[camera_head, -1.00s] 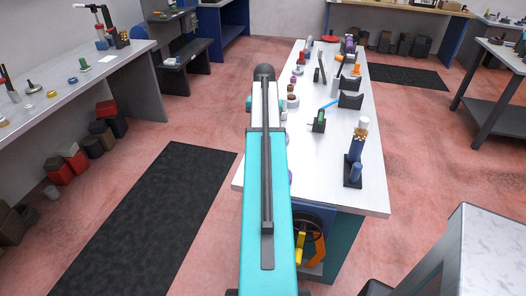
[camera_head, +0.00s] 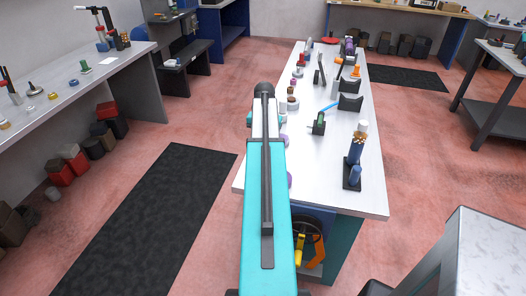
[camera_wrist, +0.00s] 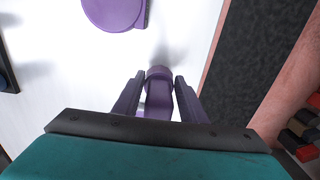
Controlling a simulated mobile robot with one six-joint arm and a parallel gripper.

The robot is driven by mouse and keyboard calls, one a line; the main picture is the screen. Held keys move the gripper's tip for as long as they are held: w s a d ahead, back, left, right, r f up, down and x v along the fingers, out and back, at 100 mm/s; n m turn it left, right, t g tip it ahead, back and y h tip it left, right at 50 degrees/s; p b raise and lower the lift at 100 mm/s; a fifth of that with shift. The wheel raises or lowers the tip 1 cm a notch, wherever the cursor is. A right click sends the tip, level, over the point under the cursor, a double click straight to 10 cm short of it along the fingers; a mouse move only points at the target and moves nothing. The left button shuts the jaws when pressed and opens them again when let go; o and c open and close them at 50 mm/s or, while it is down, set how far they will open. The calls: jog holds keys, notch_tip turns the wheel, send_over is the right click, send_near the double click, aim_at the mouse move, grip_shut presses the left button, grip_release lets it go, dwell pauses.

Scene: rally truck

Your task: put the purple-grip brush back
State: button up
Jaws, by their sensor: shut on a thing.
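My gripper (camera_wrist: 158,88) is shut on the purple-grip brush (camera_wrist: 159,104) in the wrist view. The purple grip shows between the two dark fingers, with its rounded end toward the top of the picture. The brush's bristles are not visible. A flat round purple piece (camera_wrist: 113,10) lies on the white bench top, up and left of the brush, apart from it. In the head view my arm hides the gripper and the brush.
The white bench (camera_head: 335,190) carries a blue bottle stand (camera_head: 353,172), a green-and-black item (camera_head: 319,123) and several small pots and tools farther back.

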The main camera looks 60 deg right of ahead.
jog(key=shift+f+p, duration=0.5)
jog(key=shift+f, duration=0.65)
jog(key=o, duration=1.1)
jog(key=shift+f, duration=0.1)
jog(key=shift+c, duration=0.2)
jog(key=shift+f, duration=0.15)
jog(key=shift+r+b, duration=1.35)
jog(key=shift+r, duration=1)
jog(key=shift+s+a+r+b, duration=0.1)
jog(key=shift+r+b, duration=0.7)
jog(key=shift+r, duration=3.8)
